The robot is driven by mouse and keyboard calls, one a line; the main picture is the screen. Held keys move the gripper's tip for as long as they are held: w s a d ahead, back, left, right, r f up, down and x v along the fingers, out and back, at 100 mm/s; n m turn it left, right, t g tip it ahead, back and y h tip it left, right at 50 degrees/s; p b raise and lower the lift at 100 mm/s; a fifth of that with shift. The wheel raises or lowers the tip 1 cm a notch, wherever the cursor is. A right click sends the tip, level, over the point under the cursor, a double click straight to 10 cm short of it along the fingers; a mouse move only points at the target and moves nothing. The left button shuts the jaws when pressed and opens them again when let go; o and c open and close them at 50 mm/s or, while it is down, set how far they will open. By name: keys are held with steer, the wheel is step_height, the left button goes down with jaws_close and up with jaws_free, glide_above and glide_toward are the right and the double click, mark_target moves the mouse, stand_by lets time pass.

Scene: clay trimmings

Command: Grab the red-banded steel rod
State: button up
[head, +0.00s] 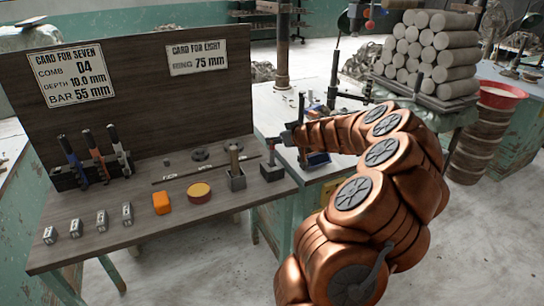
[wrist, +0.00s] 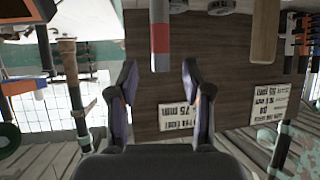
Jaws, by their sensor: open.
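The steel rod with a red band (wrist: 160,39) shows in the wrist view, which is upside down. It points toward my gripper (wrist: 159,78), its grey end lying between or just ahead of the two spread fingertips. The fingers are open, with a visible gap on each side of the rod. In the head view the rod (head: 271,153) stands upright in a dark block (head: 272,172) at the bench's right end. My gripper (head: 284,138) is close beside its top there, and the red band is hard to make out.
An orange block (head: 161,203), a round yellow-topped tin (head: 199,193) and several small metal blocks lie farther left. A rack (head: 83,176) holds three upright tools. The card board (head: 140,80) rises behind.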

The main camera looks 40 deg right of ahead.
steer(key=shift+p+x, duration=0.3)
steer(key=shift+x, duration=1.4)
steer(key=shift+w+r, duration=0.1)
steer(key=shift+r, duration=0.05)
steer(key=shift+c, duration=0.5)
jaws_close()
